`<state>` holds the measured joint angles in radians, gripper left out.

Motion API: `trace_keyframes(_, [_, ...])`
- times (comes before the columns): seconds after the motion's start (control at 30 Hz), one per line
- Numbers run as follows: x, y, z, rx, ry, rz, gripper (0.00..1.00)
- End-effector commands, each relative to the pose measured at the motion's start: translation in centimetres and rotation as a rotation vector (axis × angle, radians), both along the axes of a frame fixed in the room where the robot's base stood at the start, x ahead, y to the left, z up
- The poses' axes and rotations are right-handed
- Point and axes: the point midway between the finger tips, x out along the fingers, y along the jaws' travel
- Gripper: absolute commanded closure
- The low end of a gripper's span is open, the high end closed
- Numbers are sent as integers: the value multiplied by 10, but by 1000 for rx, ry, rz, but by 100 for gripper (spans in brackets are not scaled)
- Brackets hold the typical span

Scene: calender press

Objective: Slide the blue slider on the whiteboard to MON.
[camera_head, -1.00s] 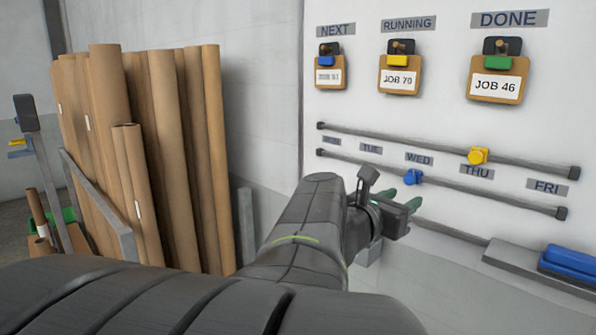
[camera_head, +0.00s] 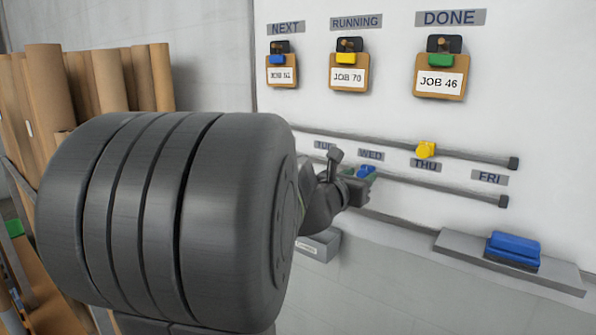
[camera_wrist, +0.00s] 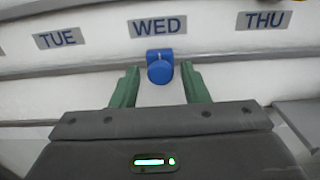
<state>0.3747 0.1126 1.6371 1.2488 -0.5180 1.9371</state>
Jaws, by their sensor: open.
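The blue slider (camera_head: 366,172) sits on the lower rail (camera_head: 440,188) of the whiteboard (camera_head: 400,120), just under the WED label (camera_head: 371,155). In the wrist view the blue slider (camera_wrist: 159,66) shows between the two green fingertips of my gripper (camera_wrist: 160,88), below the WED label (camera_wrist: 158,27). My gripper is open, with a finger on each side of the slider and gaps visible. In the head view my gripper (camera_head: 360,180) is at the slider, partly hidden by my arm. The TUE label (camera_wrist: 57,38) is to the left. The MON label is hidden behind my arm.
A yellow slider (camera_head: 425,149) sits on the upper rail above THU. Job tags hang above the rails. A ledge (camera_head: 470,250) with a blue eraser (camera_head: 514,247) juts out at lower right. Cardboard tubes (camera_head: 60,85) stand at the left.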

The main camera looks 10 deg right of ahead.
Motion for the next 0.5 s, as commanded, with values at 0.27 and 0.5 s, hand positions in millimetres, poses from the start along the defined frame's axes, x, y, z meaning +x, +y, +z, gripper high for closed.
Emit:
trace_keyframes(0.27, [15,-17,0,0,0,-1,59])
trace_keyframes(0.5, [16,-18,0,1,-1,0,59])
